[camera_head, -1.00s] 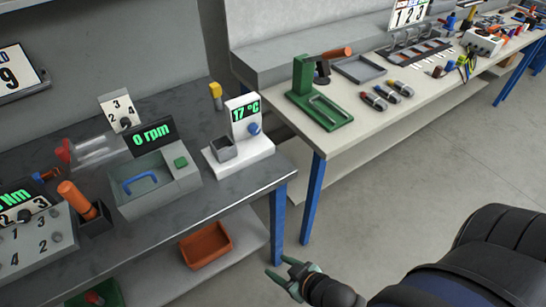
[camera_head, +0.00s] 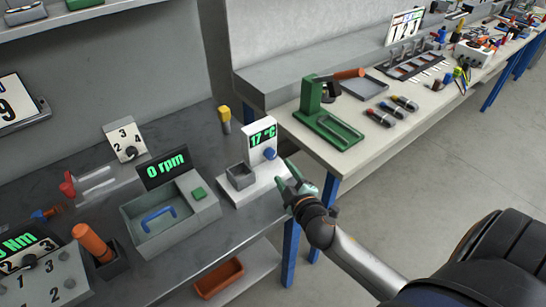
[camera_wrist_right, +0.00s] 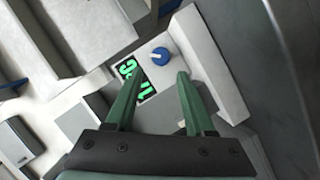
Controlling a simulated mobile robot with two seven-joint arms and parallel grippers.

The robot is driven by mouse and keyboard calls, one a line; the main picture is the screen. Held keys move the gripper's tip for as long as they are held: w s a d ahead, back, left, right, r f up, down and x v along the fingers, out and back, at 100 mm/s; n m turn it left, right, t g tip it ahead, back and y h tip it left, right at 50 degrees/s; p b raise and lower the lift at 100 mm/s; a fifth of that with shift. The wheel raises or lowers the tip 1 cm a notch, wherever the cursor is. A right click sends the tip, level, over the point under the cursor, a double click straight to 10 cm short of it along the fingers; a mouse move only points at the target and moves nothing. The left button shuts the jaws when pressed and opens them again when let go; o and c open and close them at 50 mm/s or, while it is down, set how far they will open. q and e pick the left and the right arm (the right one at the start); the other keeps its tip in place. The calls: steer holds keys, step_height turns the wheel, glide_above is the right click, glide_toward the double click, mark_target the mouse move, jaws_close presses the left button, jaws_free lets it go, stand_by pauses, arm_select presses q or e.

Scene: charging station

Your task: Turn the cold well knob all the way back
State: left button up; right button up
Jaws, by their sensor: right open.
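The cold well (camera_head: 256,186) is a white unit with a small grey square well (camera_head: 240,178) and an upright panel whose green display reads 17 °C. Its blue round knob (camera_head: 270,153) sits on the panel below the display. In the right wrist view the blue knob (camera_wrist_right: 161,55) shows beyond the fingertips, with a pale mark on its face. My right gripper (camera_head: 287,174) is open and empty, just right of the unit and apart from the knob. In the wrist view its green fingers (camera_wrist_right: 155,85) point towards the panel. My left gripper is not in view.
A grey box with a blue handle (camera_head: 158,218) and a 0 rpm display stands left of the cold well. A yellow-topped object (camera_head: 225,118) stands behind. A green press (camera_head: 322,115) is on the white bench at right. An orange bin (camera_head: 218,278) sits on the shelf below.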

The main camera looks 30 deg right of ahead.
mark_target(273, 157)
steer(key=x, duration=0.9)
steer(key=shift+a, duration=0.1)
jaws_close()
